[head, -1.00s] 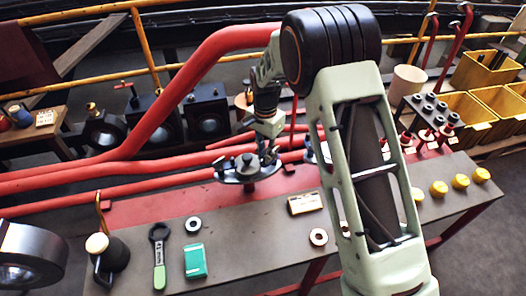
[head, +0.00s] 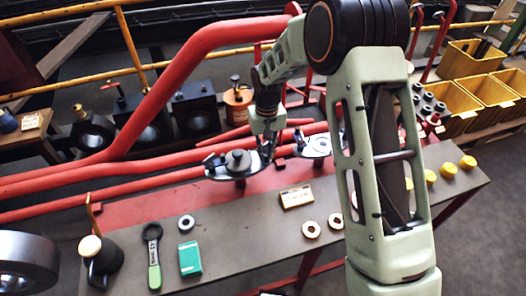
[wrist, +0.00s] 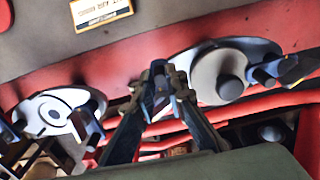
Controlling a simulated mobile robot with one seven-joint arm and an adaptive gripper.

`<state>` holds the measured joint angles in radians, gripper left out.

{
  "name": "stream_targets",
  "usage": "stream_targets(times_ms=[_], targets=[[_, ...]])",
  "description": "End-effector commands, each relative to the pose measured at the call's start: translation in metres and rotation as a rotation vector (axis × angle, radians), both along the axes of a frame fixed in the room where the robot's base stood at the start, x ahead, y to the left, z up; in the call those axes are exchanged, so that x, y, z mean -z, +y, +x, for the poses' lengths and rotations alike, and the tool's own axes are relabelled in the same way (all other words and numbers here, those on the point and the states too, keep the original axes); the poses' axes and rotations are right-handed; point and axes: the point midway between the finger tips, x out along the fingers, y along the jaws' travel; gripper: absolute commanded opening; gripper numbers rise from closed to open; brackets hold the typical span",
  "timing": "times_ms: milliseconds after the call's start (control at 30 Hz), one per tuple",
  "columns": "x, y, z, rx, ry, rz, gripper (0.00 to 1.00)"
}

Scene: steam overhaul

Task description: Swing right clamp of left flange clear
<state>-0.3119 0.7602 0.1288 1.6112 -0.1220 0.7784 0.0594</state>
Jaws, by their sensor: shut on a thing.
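In the head view the left flange (head: 237,168) is a grey disc with a dark round knob on the red pipework behind the bench. The right flange (head: 316,146) stands to its right. My gripper (head: 267,153) points down at the left flange's right edge. In the wrist view, turned around, the left flange (wrist: 222,72) is right of my gripper (wrist: 162,88) and the right flange (wrist: 55,113) is left. My fingers are shut on a small grey piece, apparently the right clamp (wrist: 161,98), mostly hidden by them. The left clamp (wrist: 284,71) lies across the flange's other side.
The bench (head: 262,228) holds a wrench (head: 153,258), a green box (head: 190,259), a label card (head: 296,196), rings and a dark oil can (head: 100,262). A thick red pipe (head: 165,95) rises behind the left flange. Yellow bins (head: 490,95) stand far right.

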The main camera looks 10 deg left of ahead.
Motion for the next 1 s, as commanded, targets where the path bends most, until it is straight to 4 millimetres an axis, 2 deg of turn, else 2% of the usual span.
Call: stream_targets(times_ms=[400, 933, 967, 1000], targets=[[-0.0012, -0.0068, 0.0039, -0.170, -0.004, 0.001, 0.00], [-0.0012, -0.0076, 0.0045, -0.189, -0.004, 0.001, 0.00], [-0.0012, -0.0077, 0.0046, -0.189, -0.004, 0.001, 0.15], [-0.0012, -0.0076, 0.0045, -0.189, -0.004, 0.001, 0.20]])
